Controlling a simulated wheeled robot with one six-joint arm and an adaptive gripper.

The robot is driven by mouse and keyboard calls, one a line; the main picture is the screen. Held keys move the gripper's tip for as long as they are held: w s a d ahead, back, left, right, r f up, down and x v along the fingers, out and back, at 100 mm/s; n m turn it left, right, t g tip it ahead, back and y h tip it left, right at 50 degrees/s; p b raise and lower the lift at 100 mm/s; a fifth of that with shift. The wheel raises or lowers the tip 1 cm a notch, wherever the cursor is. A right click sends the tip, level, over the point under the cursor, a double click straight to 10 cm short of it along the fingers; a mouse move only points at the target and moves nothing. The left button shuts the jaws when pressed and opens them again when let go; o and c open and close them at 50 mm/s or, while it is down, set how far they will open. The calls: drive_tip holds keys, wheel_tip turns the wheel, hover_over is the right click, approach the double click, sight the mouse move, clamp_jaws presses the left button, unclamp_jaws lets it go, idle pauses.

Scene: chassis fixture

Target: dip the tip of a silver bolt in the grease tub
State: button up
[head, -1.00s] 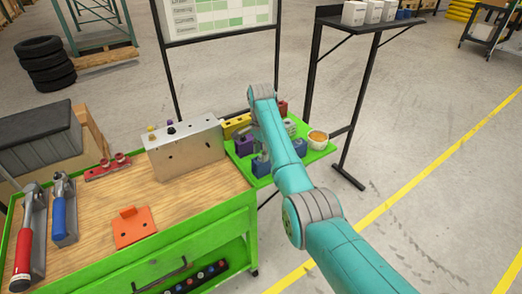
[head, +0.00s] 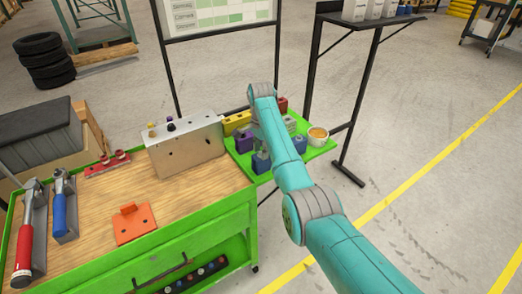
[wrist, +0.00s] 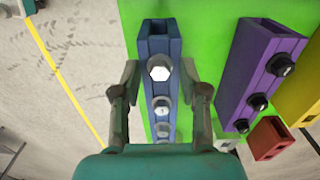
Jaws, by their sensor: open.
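Several silver hex-head bolts (wrist: 159,68) stand in a row in a blue block (wrist: 158,33) in the wrist view. My gripper (wrist: 160,77) is open and empty, with one finger on each side of the blue block, near the bolt at its far end. Whether the fingers touch anything I cannot tell. In the head view the blue block (head: 261,164) is partly covered by my arm, and my gripper is mostly hidden. A round tub with tan contents, seemingly the grease tub (head: 318,136), stands at the right of the green side shelf (head: 318,152).
A purple block (wrist: 252,75) with black bolts stands right of the blue one, with a yellow block (wrist: 302,92) and a small red block (wrist: 269,139) beyond. A metal box (head: 185,148) stands on the wooden bench (head: 190,200), left of the shelf.

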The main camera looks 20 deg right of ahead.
clamp_jaws()
drive_tip(key=shift+r, duration=3.55)
drive_tip(key=shift+f, duration=0.1)
